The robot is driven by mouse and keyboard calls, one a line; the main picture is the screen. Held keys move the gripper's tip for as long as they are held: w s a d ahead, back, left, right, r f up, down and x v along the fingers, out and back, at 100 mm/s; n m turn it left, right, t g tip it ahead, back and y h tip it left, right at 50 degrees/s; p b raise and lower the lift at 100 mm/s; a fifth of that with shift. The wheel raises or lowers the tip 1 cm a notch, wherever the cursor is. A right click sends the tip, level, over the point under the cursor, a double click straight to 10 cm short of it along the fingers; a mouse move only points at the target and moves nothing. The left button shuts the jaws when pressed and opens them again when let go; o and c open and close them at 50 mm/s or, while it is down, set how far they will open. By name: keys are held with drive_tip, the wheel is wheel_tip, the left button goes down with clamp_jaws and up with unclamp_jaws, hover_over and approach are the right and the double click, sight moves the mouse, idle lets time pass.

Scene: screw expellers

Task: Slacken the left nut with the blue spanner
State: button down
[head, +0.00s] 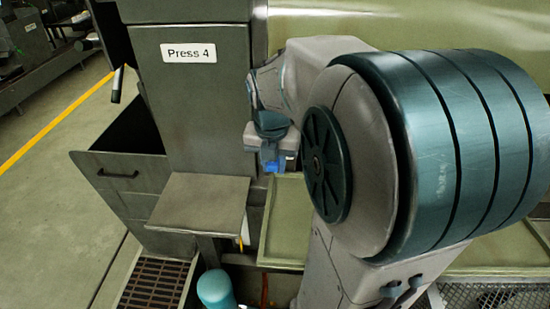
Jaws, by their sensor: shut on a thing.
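My gripper (272,157) is near the middle of the head view, pointing down in front of the press body marked "Press 4". It is shut on a small bright blue thing, seen at its fingertips, which looks like part of the blue spanner (272,166). Most of the spanner is hidden or too small to make out. The left nut is not visible. My arm covers much of the right half of the view.
A flat grey shelf (199,203) juts out left of my gripper. A pale green tray (283,225) lies below. A bin with a handle (117,172), a floor grate (155,282) and a light blue rounded object (215,287) stand at lower left. Open floor lies far left.

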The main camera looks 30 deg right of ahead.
drive_tip(key=s+a+r+p, duration=0.1)
drive_tip(key=s+a, duration=0.5)
drive_tip(key=s, duration=0.3)
idle(0.6)
